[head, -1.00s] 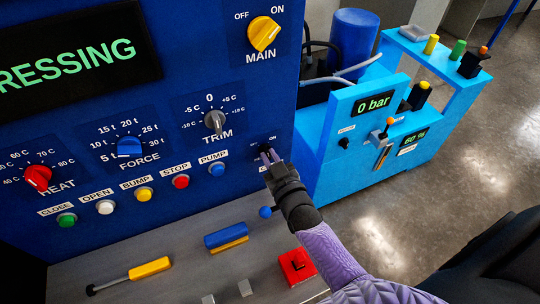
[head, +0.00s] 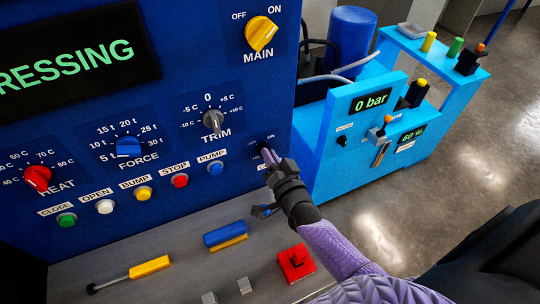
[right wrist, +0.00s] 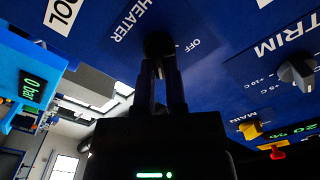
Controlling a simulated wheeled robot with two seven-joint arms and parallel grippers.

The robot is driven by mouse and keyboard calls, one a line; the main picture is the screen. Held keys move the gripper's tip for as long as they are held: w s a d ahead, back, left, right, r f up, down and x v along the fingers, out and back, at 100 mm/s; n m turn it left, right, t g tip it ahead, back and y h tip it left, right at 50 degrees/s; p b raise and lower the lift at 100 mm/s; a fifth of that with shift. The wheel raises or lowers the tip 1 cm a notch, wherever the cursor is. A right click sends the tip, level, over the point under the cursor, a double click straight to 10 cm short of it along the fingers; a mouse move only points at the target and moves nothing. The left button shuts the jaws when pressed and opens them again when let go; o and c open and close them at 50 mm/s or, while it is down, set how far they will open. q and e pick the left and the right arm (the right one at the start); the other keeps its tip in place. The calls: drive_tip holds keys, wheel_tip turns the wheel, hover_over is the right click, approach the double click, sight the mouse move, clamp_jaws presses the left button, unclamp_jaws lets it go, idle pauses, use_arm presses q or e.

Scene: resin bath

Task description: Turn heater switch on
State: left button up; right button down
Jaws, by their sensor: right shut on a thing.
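The heater switch (right wrist: 158,43) is a small black knob on the blue panel (right wrist: 215,15), with the HEATER label on one side and OFF on the other in the right wrist view. My right gripper (right wrist: 160,66) is shut on this switch, one finger on each side of it. In the head view my right gripper (head: 268,156) reaches the panel's lower right corner, and its fingers largely hide the switch. Which way the switch is set cannot be read clearly. My left gripper is not in view.
The grey TRIM knob (head: 212,121) and blue PUMP button (head: 215,168) are left of my right gripper. The yellow MAIN knob (head: 261,34) is above it. A light-blue machine (head: 330,150) stands right.

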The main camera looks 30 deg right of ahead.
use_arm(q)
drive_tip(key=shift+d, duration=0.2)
use_arm(e)
drive_tip(key=shift+m, duration=0.5)
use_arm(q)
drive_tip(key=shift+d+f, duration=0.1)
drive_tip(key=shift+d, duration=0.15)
use_arm(e)
drive_tip(key=c, duration=0.7)
unclamp_jaws()
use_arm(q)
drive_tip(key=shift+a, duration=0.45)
use_arm(e)
drive_tip(key=shift+s, duration=0.1)
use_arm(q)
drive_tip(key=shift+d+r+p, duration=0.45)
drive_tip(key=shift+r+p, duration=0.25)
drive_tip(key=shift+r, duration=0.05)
use_arm(e)
drive_tip(key=s, duration=0.9)
drive_tip(key=shift+s+a, duration=0.25)
drive_tip(key=shift+s, duration=0.1)
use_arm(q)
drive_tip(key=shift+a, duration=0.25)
